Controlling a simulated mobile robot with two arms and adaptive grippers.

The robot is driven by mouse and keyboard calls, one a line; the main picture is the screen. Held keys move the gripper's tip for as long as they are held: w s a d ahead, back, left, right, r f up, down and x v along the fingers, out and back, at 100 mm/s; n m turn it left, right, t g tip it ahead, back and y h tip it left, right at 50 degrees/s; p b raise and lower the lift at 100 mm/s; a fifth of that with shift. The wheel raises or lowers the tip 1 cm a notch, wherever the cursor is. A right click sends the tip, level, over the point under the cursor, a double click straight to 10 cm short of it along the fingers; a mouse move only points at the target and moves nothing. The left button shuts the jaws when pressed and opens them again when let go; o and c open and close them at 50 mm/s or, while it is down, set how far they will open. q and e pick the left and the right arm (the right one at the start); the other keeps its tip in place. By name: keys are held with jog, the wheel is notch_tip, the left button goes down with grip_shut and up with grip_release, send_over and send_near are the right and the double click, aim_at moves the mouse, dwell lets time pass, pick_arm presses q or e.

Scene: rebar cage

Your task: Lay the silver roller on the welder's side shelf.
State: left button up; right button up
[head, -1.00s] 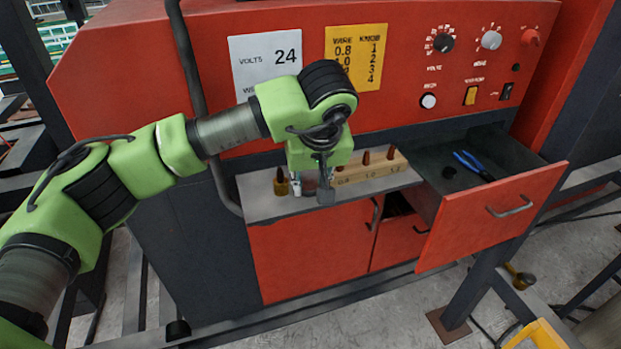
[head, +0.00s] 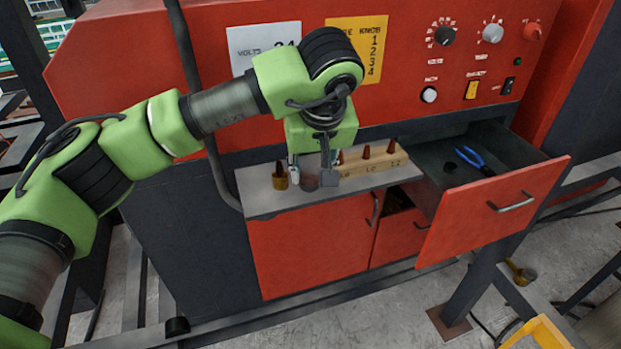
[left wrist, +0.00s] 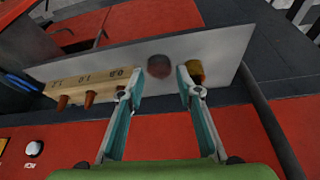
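The welder's side shelf (head: 258,195) is a grey ledge under the red control panel. The silver roller (head: 308,181) shows as a short, shiny grey cylinder standing on it. In the left wrist view the roller (left wrist: 159,67) is a round, reddish-grey end on the shelf (left wrist: 218,45), just beyond the fingertips. My left gripper (head: 311,177) is above the roller, pointing down. The left wrist view shows its fingers (left wrist: 158,86) spread with nothing held between them, apart from the roller. My right gripper is not in view.
A brass piece (head: 280,177) stands left of the roller, close to one finger. A wooden block (head: 368,171) with several copper tips stands to the right. An open drawer (head: 497,210) with blue pliers (head: 472,160) juts out farther right. A dark cable (head: 205,120) runs down on the left.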

pick_arm(q)
jog(key=b+v, duration=0.2)
jog(key=v, duration=0.7)
